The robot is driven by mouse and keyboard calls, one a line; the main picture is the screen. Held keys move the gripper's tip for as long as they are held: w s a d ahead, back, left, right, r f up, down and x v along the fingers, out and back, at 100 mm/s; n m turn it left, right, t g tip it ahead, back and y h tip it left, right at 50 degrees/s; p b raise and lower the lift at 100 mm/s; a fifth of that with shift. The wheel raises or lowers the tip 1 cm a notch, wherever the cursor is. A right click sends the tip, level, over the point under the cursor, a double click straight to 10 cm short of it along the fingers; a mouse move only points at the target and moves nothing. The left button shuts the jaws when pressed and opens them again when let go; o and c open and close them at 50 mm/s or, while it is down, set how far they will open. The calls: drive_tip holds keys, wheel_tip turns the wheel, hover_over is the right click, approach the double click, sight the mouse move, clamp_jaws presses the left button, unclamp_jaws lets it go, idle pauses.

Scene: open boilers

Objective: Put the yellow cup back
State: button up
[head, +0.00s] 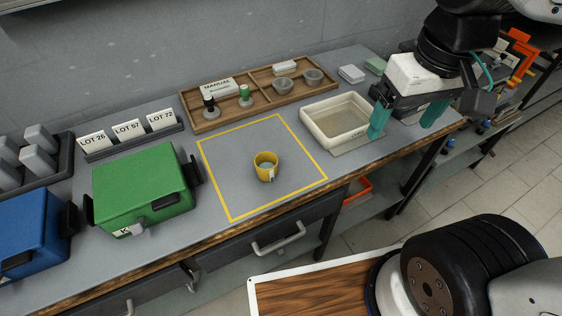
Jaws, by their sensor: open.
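The yellow cup (265,167) stands upright on the grey bench inside a yellow taped square (232,196). A small white tag shows on its front, and its inside looks greyish. My gripper (405,124) is open and empty, with green fingers pointing down over the right end of the bench. It is well to the right of the cup, beyond the cream tray (312,129).
A green box (143,190) and a blue box (29,233) stand at the left. Lot cards (128,130) are behind them. A wooden divided tray (204,123) at the back holds bottles, a manual block and grey bowls (284,68). The taped square is clear around the cup.

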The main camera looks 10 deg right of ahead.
drive_tip(key=w+a+f+n, duration=0.3)
drive_tip(key=w+a+f, duration=0.25)
drive_tip(key=w, duration=0.35)
drive_tip(key=n+g, duration=0.1)
drive_tip(key=n, duration=0.3)
approach(266, 165)
drive_tip(key=s+r, duration=0.1)
drive_tip(key=s, duration=0.2)
drive_tip(key=f, duration=0.8)
drive_tip(key=shift+w+a, duration=0.1)
drive_tip(key=shift+w, duration=0.3)
drive_tip(key=c, duration=1.1)
drive_tip(key=shift+c, duration=0.2)
drive_tip(key=shift+r, duration=0.1)
